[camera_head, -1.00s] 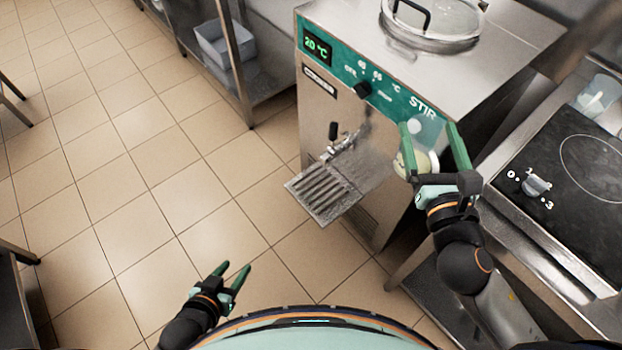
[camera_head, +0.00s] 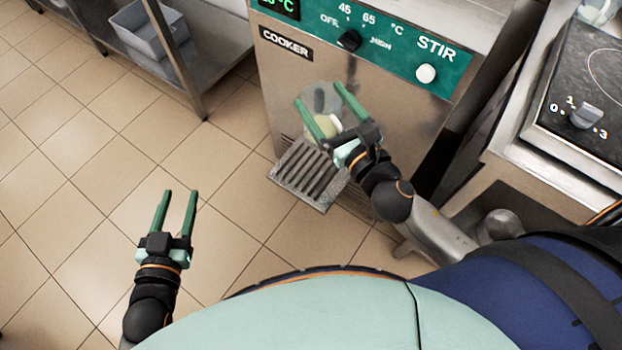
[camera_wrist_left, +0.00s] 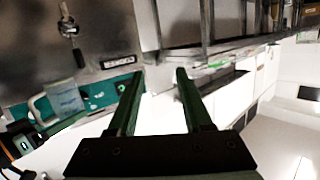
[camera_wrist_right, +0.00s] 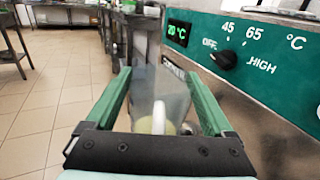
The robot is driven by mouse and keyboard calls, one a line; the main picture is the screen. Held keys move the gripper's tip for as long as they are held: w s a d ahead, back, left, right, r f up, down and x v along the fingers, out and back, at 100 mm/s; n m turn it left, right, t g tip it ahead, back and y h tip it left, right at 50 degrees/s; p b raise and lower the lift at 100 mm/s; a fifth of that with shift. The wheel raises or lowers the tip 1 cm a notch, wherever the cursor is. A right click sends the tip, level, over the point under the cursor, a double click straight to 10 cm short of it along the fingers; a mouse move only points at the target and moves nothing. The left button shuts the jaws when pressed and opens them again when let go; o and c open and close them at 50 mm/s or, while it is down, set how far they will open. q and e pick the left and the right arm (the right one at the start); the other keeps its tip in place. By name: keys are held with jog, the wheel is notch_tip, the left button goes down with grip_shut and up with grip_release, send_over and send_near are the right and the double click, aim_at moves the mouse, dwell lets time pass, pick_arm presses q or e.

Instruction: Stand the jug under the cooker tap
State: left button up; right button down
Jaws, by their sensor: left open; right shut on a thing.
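The clear jug (camera_head: 318,104) has a white handle and something pale inside. My right gripper (camera_head: 320,95) is shut on it and holds it in front of the cooker (camera_head: 285,85), above the slatted drip tray (camera_head: 296,178). The jug also shows between the fingers in the right wrist view (camera_wrist_right: 172,88) and before the green panel in the left wrist view (camera_wrist_left: 66,97). The tap (camera_wrist_left: 68,27) sticks out of the cooker front in the left wrist view; in the head view the jug and gripper hide it. My left gripper (camera_head: 180,193) is open and empty over the floor.
A hob (camera_head: 590,95) on a steel counter stands right of the cooker. A steel shelf unit with a grey bin (camera_head: 150,32) is at the upper left. The tiled floor (camera_head: 90,190) left of the cooker is clear.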

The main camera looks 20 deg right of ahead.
pick_arm(q)
jog(key=s+d+r+m+t+h+b, duration=0.3)
jog(key=s+r+m+t+h+b, duration=0.55)
jog(key=b, duration=1.25)
pick_arm(e)
jog(key=a+f+n+g+y, duration=0.15)
jog(key=a+f, duration=0.25)
jog(key=f, duration=0.7)
jog(key=a+f+n+g+y, duration=0.1)
jog(key=a+f+n+y, duration=0.2)
jog(key=f, duration=0.7)
jog(key=a+f+g+y, duration=0.1)
jog(key=a+f+y, duration=0.3)
jog(key=f, duration=0.7)
pick_arm(q)
jog(key=shift+w+d+f+g+h+b, duration=0.15)
jog(key=shift+w+f+g+h+b, duration=0.25)
jog(key=shift+f+b, duration=0.35)
jog(key=shift+w+d+f+g+h+b, duration=0.2)
jog(key=shift+w+f+h+b, duration=0.35)
jog(key=shift+f, duration=0.2)
jog(key=shift+w+d+f+g+h+b, duration=0.15)
jog(key=shift+w+f+g+h+b, duration=0.2)
jog(key=shift+f+b, duration=0.4)
pick_arm(e)
jog(key=w+d+f+h, duration=0.1)
jog(key=w+d+f, duration=0.2)
jog(key=w+d, duration=0.7)
jog(key=shift+d+f, duration=0.15)
jog(key=shift+d, duration=1.55)
